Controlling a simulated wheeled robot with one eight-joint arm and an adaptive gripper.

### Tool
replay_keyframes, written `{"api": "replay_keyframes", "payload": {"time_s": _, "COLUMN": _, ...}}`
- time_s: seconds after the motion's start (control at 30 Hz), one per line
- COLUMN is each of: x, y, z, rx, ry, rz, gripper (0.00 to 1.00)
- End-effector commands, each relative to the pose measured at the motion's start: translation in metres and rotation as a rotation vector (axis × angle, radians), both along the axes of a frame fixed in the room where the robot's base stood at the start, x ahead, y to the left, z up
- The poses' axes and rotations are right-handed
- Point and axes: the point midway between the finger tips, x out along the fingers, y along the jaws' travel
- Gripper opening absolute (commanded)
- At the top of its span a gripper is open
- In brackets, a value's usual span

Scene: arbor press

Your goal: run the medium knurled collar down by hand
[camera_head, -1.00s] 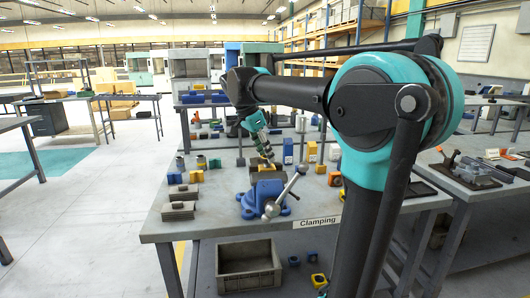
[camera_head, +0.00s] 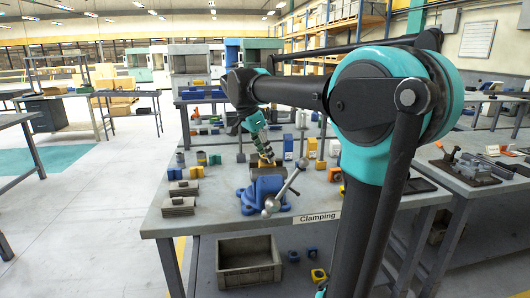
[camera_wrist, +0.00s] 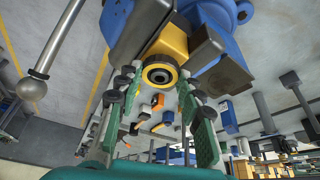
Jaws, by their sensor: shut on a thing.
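The medium knurled collar (camera_wrist: 159,73) is a dark ring with a round bore, seen end-on in the wrist view. It sits against a yellow block (camera_wrist: 170,44), which is clamped between the grey jaws of a blue vise (camera_head: 266,189). My gripper (camera_wrist: 158,84) has its green fingers on either side of the collar and is shut on it. In the head view my gripper (camera_head: 263,151) reaches down to the top of the vise. The collar is too small to make out there, and its thread is hidden in the wrist view.
The vise handle (camera_head: 284,191) sticks out at the front right. Grey blocks (camera_head: 179,206) and small coloured parts stand on the bench (camera_head: 225,215) around the vise. A grey crate (camera_head: 248,262) is below. Bare bench top lies left of the vise.

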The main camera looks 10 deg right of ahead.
Motion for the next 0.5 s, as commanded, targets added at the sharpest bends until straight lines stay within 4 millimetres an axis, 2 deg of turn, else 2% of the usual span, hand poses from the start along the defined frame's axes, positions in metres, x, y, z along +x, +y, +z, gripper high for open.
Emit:
{"api": "replay_keyframes", "payload": {"time_s": 0.4, "x": 0.0000, "y": 0.0000, "z": -0.0015, "rx": 0.000, "ry": 0.000, "rz": 0.000, "gripper": 0.05}}
{"api": "replay_keyframes", "payload": {"time_s": 0.43, "x": 0.0000, "y": 0.0000, "z": -0.0015, "rx": 0.000, "ry": 0.000, "rz": 0.000, "gripper": 0.41}}
{"api": "replay_keyframes", "payload": {"time_s": 0.5, "x": 0.0000, "y": 0.0000, "z": -0.0015, "rx": 0.000, "ry": 0.000, "rz": 0.000, "gripper": 0.49}}
